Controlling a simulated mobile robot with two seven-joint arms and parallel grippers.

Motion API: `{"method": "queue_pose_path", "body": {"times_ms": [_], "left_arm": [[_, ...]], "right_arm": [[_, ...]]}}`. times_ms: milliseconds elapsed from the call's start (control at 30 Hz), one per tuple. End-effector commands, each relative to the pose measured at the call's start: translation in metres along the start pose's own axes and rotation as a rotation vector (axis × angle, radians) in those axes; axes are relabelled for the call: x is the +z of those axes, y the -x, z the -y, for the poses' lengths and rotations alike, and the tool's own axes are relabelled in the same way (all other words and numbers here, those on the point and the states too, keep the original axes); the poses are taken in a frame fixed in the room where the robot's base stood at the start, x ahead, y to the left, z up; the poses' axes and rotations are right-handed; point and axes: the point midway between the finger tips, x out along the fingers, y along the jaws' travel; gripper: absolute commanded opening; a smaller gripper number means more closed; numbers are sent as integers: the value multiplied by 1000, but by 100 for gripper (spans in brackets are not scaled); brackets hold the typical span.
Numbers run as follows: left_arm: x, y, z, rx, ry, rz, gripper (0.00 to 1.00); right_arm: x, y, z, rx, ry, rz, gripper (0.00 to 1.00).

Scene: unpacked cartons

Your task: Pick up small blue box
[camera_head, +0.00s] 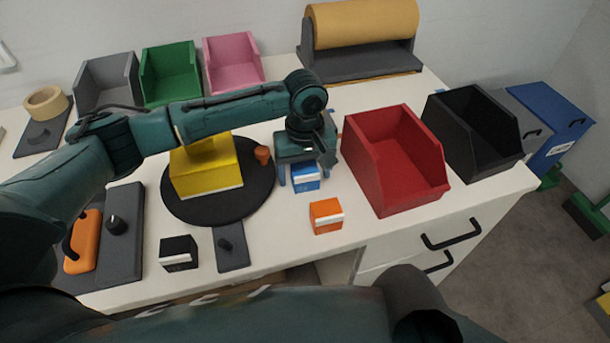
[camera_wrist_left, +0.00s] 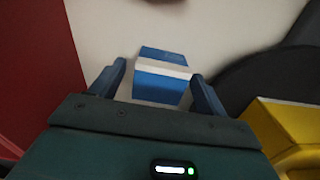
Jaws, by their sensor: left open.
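The small blue box (camera_head: 305,177) with a white band sits on the white table, just right of the dark round turntable. In the left wrist view the blue box (camera_wrist_left: 162,78) lies between and slightly beyond the fingertips. My left gripper (camera_head: 304,178) points down over the box with its fingers apart. In the left wrist view the left gripper (camera_wrist_left: 158,85) is open, with one finger on each side of the box; I cannot tell whether either touches it. My right gripper does not show in either view.
A red bin (camera_head: 395,165) stands close to the right. An orange box (camera_head: 326,216) lies in front, and a black box (camera_head: 178,253) at front left. A yellow box (camera_head: 205,168) sits on the turntable (camera_head: 222,208). A black bin (camera_head: 472,135) stands farther right.

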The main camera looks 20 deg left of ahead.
Motion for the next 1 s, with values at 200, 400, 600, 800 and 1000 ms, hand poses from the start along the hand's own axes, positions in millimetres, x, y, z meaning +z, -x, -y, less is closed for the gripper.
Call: {"method": "queue_pose_path", "body": {"times_ms": [200, 400, 600, 800, 1000], "left_arm": [[0, 0, 0, 0, -1, 0, 69], [0, 1, 0, 0, -1, 0, 53], [0, 1, 0, 0, -1, 0, 36], [0, 1, 0, 1, -1, 0, 28], [0, 7, -1, 2, -1, -1, 28]], "right_arm": [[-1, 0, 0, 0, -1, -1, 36], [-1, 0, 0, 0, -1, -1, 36], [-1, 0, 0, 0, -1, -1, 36], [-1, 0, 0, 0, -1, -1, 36], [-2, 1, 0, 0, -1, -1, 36]]}}
